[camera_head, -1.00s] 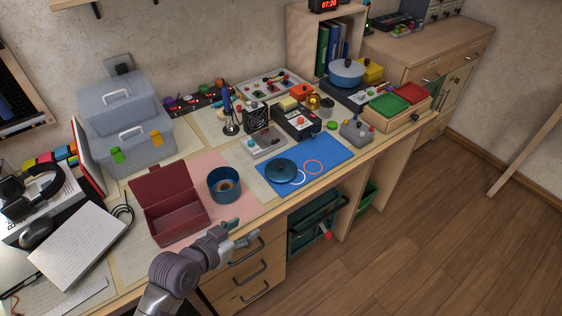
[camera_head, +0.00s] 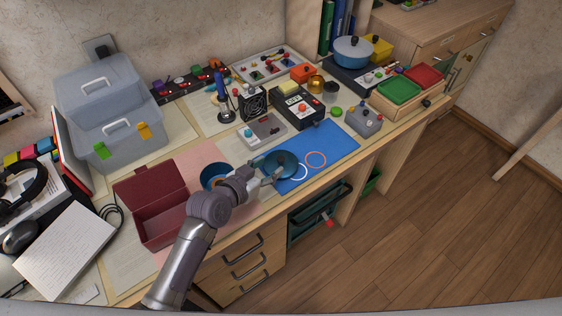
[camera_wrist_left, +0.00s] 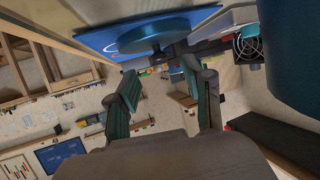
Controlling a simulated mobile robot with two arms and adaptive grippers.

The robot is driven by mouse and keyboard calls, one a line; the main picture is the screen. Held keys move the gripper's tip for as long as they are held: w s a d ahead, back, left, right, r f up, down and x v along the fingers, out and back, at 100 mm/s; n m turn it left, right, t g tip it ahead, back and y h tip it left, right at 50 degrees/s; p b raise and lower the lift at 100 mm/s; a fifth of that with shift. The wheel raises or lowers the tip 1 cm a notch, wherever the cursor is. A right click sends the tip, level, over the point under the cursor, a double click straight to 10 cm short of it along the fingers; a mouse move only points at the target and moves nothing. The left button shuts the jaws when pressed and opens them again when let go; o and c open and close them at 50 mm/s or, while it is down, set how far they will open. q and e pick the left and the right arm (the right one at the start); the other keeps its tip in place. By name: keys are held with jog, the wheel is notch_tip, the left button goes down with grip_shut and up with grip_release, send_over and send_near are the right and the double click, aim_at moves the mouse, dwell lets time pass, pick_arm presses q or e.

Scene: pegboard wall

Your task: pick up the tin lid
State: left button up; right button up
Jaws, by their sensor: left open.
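The tin lid (camera_head: 284,160) is a round, dark teal disc with a small raised knob, lying on the left part of the blue mat (camera_head: 326,146). In the left wrist view the lid (camera_wrist_left: 155,38) shows near the top, ahead of the fingers. My left gripper (camera_head: 270,175) is open and empty at the lid's near-left edge; I cannot tell whether it touches. Its two teal-padded fingers (camera_wrist_left: 165,85) stand apart in the left wrist view. The blue tin (camera_head: 212,174) is partly hidden behind my left wrist. My right gripper is not in view.
A dark red open box (camera_head: 160,205) stands left of my arm. A grey console (camera_head: 262,130) and a black device (camera_head: 297,107) stand behind the lid. White and orange rings (camera_head: 316,160) mark the mat. The mat's right part is clear.

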aim_at(279, 160)
pick_arm(q)
jog(key=shift+w+d+f, duration=0.15)
jog(key=shift+w+d, duration=0.15)
jog(key=shift+w, duration=0.1)
jog(key=x, duration=0.3)
jog(key=shift+w+d, duration=0.2)
jog(key=shift+w+d+f, duration=0.2)
jog(key=shift+w+f, duration=0.05)
jog(key=shift+w, duration=0.1)
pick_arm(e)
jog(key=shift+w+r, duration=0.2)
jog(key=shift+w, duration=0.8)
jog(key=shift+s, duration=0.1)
pick_arm(q)
jog(key=shift+c, duration=1)
grip_shut()
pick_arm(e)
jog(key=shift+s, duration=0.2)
